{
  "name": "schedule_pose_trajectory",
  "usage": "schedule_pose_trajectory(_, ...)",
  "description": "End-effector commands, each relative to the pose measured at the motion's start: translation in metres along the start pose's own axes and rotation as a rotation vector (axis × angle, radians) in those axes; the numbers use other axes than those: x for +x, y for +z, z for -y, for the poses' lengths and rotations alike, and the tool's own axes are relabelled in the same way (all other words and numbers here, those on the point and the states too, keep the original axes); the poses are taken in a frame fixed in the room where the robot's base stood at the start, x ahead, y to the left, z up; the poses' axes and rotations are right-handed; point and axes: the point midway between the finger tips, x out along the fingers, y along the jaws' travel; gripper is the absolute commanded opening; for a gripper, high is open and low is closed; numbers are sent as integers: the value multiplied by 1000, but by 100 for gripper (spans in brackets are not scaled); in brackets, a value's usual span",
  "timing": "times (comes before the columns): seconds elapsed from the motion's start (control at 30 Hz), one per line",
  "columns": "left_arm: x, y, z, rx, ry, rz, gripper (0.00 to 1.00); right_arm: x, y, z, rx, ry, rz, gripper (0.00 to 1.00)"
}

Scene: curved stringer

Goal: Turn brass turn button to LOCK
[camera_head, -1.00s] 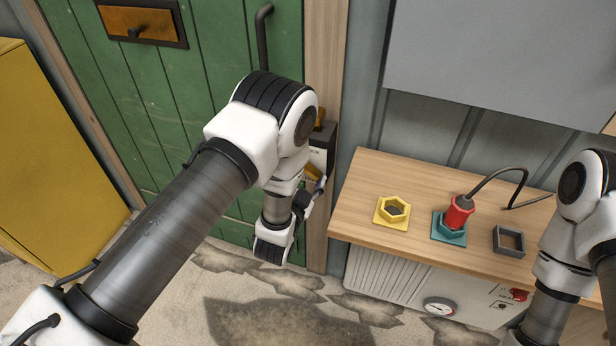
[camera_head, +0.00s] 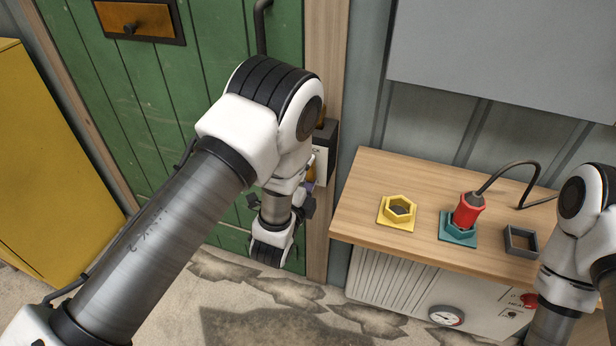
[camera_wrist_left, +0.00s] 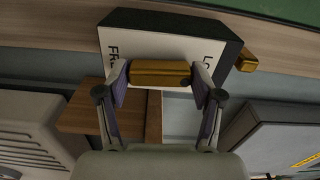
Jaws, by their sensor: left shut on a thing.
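The brass turn button (camera_wrist_left: 160,73) lies across the picture in the left wrist view, between the fingers of my left gripper (camera_wrist_left: 161,82), which is shut on it. It sits on the white face of a dark-sided box (camera_wrist_left: 118,42), between partly covered letters "FR" at left and "LO" at right. In the head view the box (camera_head: 321,160) is on the post beside the green door, and the button (camera_head: 311,173) is mostly hidden by my left arm. My left gripper (camera_head: 309,187) shows only in part there. My right gripper is out of view.
A second brass piece (camera_wrist_left: 246,60) sticks out beside the box. A wooden shelf (camera_head: 360,225) at right carries a yellow hex socket (camera_head: 398,211), a red plug (camera_head: 468,210) in a teal socket, and a grey square frame (camera_head: 520,241). A yellow cabinet (camera_head: 50,160) stands at left.

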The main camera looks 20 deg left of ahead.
Motion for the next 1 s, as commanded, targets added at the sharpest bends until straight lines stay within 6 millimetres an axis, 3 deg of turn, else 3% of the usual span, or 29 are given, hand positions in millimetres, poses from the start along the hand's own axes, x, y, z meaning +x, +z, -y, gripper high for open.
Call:
schedule_pose_trajectory(0.7, 0, 0, -1, 94, 4, -2, 32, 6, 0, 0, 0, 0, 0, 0)
schedule_pose_trajectory(0.73, 0, 0, -1, 94, 4, -2, 74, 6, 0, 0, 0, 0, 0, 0)
schedule_pose_trajectory(0.8, 0, 0, -1, 93, 4, -2, 92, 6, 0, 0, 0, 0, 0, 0)
schedule_pose_trajectory(1.0, 0, 0, -1, 92, 2, -1, 92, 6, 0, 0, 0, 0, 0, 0)
